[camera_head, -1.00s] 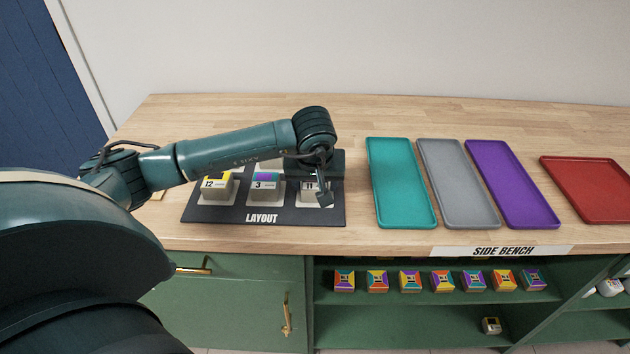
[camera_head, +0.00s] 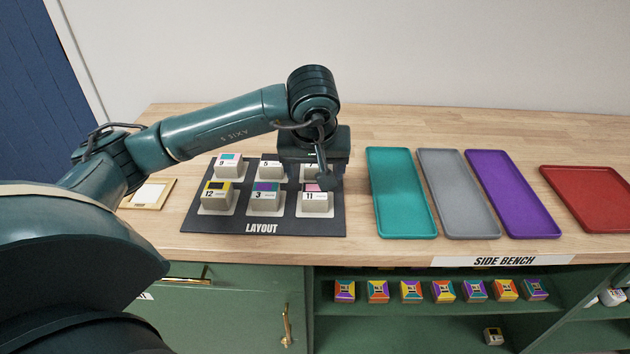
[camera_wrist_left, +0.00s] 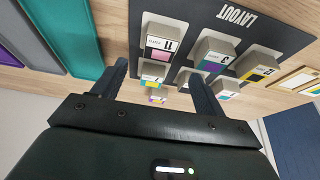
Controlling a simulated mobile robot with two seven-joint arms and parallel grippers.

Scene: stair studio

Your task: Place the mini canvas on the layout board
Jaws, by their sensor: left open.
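The dark layout board (camera_head: 275,226) lies on the wooden bench. Small block-like canvases with coloured tops stand on it in two rows. The front row holds number 12 (camera_head: 216,196), number 3 (camera_head: 265,197) and the pink-topped number 11 (camera_head: 314,201). Number 11 also shows in the left wrist view (camera_wrist_left: 161,48), resting on its pale pad. My left gripper (camera_head: 316,178) is above the right side of the board, open. In the left wrist view its fingers (camera_wrist_left: 158,85) stand apart with nothing clamped between them. It partly hides the back-right block. My right gripper is not in view.
Teal (camera_head: 402,195), grey (camera_head: 457,195) and purple (camera_head: 513,195) trays lie right of the board, with a red tray (camera_head: 590,195) beyond. A small framed card (camera_head: 148,194) lies to the left. Several coloured blocks (camera_head: 443,291) stand on the shelf below. The bench behind the trays is clear.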

